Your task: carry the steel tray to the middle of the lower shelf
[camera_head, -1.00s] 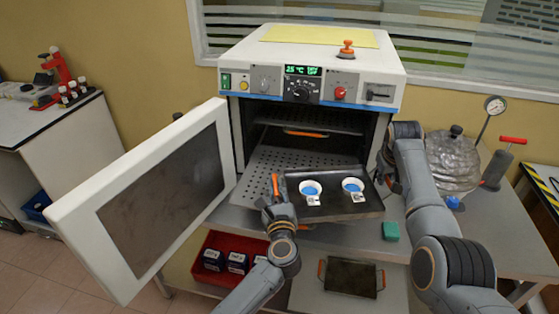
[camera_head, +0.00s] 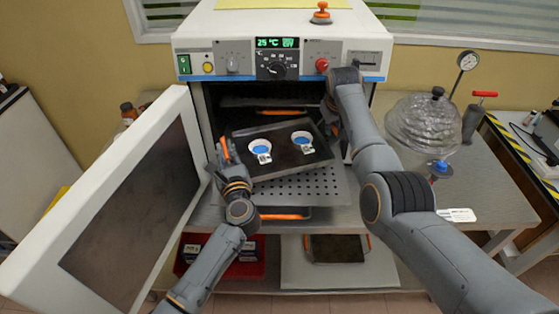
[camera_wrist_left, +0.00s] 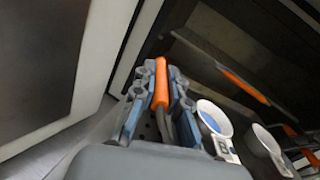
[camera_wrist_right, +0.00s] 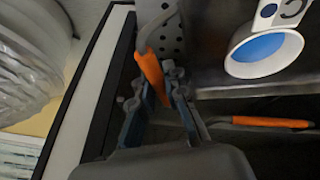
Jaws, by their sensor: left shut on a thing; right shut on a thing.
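The steel tray (camera_head: 262,133) is dark and flat and carries two white cups with blue contents (camera_head: 260,147) (camera_head: 302,137). It hangs in the oven mouth above the perforated lower shelf (camera_head: 310,188), slightly turned, with its right end farther back in the head view. My left gripper (camera_head: 227,155) is shut on the tray's left orange handle, clear in the left wrist view (camera_wrist_left: 160,85). My right gripper (camera_head: 332,122) is shut on the right orange handle (camera_wrist_right: 151,72). My right forearm partly hides the right end. I cannot tell the gap between tray and shelf.
The oven door (camera_head: 120,200) stands open at left, close to my left arm. Another orange handle (camera_head: 278,112) shows deeper inside the oven. A glass vessel (camera_head: 425,125) stands right of the oven. A red bin (camera_head: 255,268) and another dark tray (camera_head: 337,248) are below.

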